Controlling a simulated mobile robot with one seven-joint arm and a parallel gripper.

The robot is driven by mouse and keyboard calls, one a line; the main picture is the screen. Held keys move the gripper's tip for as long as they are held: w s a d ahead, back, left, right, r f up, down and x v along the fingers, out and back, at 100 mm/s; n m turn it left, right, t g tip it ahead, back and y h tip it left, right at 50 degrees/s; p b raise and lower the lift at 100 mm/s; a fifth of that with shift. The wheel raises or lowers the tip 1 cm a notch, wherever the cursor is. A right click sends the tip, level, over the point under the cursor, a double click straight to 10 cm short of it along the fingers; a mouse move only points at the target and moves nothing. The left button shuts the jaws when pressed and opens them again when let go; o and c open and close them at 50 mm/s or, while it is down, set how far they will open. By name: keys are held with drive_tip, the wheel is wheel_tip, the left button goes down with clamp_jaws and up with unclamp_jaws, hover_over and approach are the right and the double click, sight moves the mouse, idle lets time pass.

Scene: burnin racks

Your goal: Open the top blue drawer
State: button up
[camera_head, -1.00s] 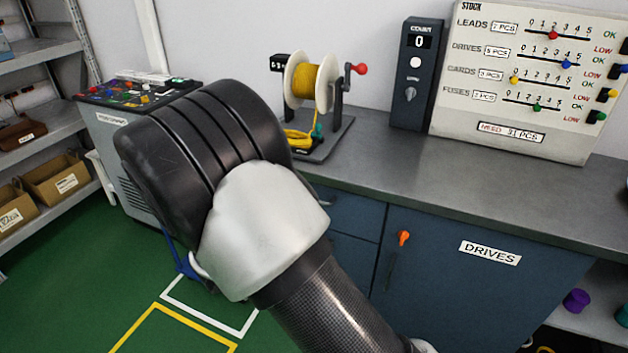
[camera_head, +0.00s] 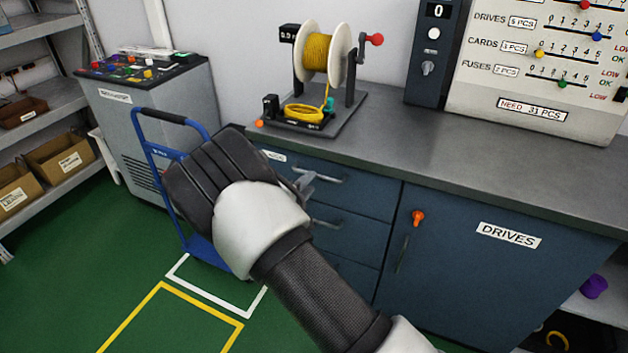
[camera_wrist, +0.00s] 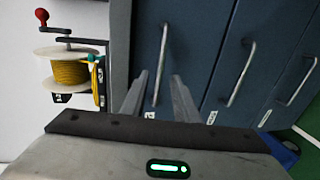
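The top blue drawer (camera_head: 360,195) is the uppermost of a stack of dark blue drawers under the grey counter, and it looks shut. Its metal bar handle (camera_head: 322,175) is partly behind my gripper. In the wrist view, the top drawer's handle (camera_wrist: 163,60) lies between and just beyond the two fingers of my gripper (camera_wrist: 158,85). The fingers are apart, one on each side of the handle, with gaps showing; I see no clear contact. In the head view, my gripper (camera_head: 304,186) is mostly hidden by my wrist.
Lower drawers with bar handles (camera_wrist: 240,75) lie below. A DRIVES cabinet door (camera_head: 490,270) with an orange knob is to the right. A wire spool (camera_head: 318,60) stands on the counter above. A blue hand cart (camera_head: 165,150) stands close left of my arm.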

drive_tip(key=shift+x, duration=2.25)
drive_tip(key=shift+c, duration=0.3)
clamp_jaws()
